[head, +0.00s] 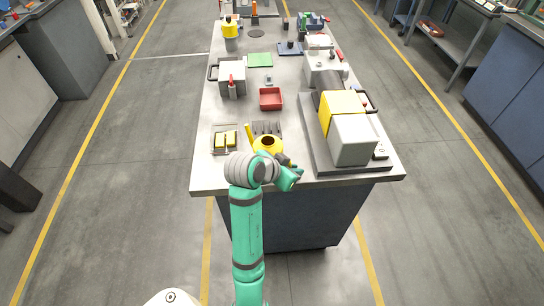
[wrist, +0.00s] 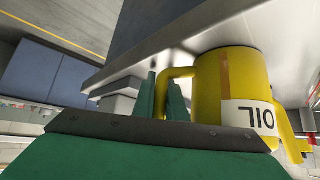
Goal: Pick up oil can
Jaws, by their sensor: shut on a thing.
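The yellow oil can (head: 268,143) is at the near edge of the workbench, upright, with a dark opening on top and a spout pointing up to the left. The wrist view is upside down and shows the can (wrist: 232,80) with a white "OIL" label. My gripper (wrist: 168,98) is shut on the can's handle (wrist: 180,72), its green fingers on either side. In the head view my arm covers the lower part of the can. I cannot tell whether its base touches the bench.
A red bin (head: 271,98) stands behind. Open floor surrounds the bench.

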